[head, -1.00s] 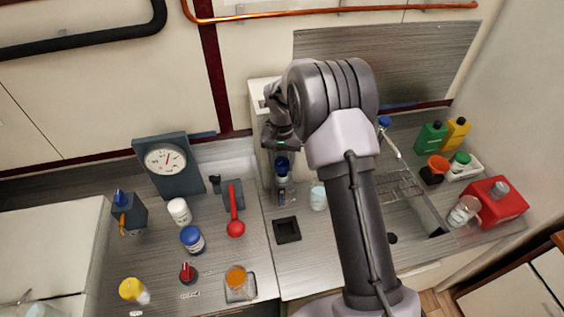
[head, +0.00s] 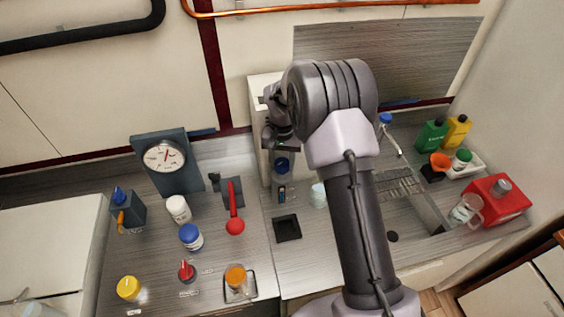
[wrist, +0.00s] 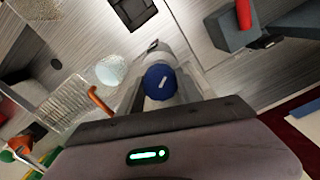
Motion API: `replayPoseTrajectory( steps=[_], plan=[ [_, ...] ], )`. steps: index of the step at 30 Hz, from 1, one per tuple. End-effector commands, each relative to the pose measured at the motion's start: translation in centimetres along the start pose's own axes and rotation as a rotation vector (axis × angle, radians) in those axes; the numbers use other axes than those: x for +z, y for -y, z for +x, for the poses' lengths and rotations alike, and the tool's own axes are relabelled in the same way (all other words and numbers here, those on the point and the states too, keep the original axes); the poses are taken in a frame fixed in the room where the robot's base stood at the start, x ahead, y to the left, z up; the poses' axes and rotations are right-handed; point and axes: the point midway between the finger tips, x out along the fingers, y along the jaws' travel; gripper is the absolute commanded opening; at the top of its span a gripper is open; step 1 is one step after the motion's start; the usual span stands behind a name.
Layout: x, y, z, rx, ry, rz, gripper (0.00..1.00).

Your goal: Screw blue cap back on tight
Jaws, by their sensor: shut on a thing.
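In the wrist view, a round blue cap (wrist: 155,88) with a short white mark on top sits between the fingers of my gripper (wrist: 160,92). The gripper is shut on it. In the head view, the blue cap (head: 283,164) shows just below my gripper (head: 282,148), on top of an upright grey-blue vessel (head: 281,180) beside the white housing. My arm and gripper partly hide this spot. The thread between cap and vessel is not visible, so I cannot tell how tightly it sits.
A black square tray (head: 287,228) and a clear glass (head: 318,195) are close in front. A red can (head: 497,200) stands far right.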

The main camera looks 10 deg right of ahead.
Motion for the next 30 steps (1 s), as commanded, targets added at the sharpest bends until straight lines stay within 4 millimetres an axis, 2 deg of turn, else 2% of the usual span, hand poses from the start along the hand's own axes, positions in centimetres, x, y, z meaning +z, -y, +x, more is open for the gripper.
replayPoseTrajectory(
  steps=[9, 10, 13, 23, 26, 30],
  plan=[
    [0.0, 0.0, 0.9, 0.000, 0.000, 0.000, 0.03],
    [0.0, 0.0, 0.8, 0.000, 0.000, 0.000, 0.47],
    [0.0, 0.0, 0.8, 0.000, 0.000, 0.000, 0.67],
    [0.0, 0.0, 0.4, 0.000, -0.001, 0.000, 0.67],
    [-0.1, 0.0, -1.4, -0.001, -0.003, 0.000, 0.67],
    [-0.1, 0.0, -6.1, -0.002, -0.005, 0.001, 0.67]
  ],
)
